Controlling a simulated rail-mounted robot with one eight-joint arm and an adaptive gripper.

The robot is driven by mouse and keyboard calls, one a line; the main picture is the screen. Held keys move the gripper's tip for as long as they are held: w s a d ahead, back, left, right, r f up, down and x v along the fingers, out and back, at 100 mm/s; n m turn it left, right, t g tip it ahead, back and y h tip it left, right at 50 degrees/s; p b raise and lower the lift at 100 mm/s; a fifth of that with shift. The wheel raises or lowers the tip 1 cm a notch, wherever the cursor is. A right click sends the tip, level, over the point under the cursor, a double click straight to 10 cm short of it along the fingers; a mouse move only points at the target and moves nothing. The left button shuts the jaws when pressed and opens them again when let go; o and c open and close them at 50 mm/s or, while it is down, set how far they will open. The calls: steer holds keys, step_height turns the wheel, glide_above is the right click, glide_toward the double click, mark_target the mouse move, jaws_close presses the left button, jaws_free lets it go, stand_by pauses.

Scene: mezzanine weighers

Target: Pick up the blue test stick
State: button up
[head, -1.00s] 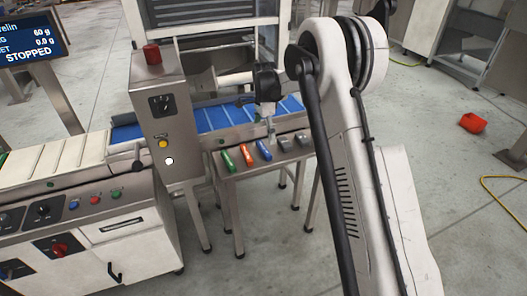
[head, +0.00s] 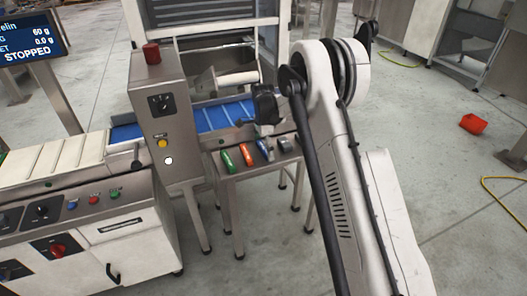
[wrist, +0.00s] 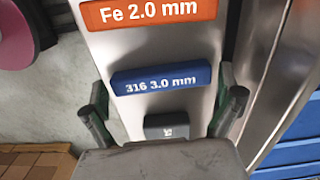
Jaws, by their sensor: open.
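The blue test stick (wrist: 160,80), marked "316 3.0 mm", lies on a narrow metal stand (wrist: 190,52) in the wrist view. Its length runs across the gap between my fingertips. My gripper (wrist: 163,97) is open and empty, with one finger near each end of the stick, both apart from it in the picture. In the head view, my gripper (head: 267,129) hangs over the stand, and the blue stick (head: 264,151) shows just below it, partly covered. The exact height gap cannot be told.
An orange stick (wrist: 150,12), marked "Fe 2.0 mm", and a grey stick (wrist: 166,121) lie on either side of the blue one. A green stick (head: 228,161) lies further left. A blue conveyor belt (head: 212,117) runs behind the stand; a control box (head: 165,120) stands left.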

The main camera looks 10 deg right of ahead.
steer(key=c, duration=0.9)
steer(key=shift+r, duration=0.1)
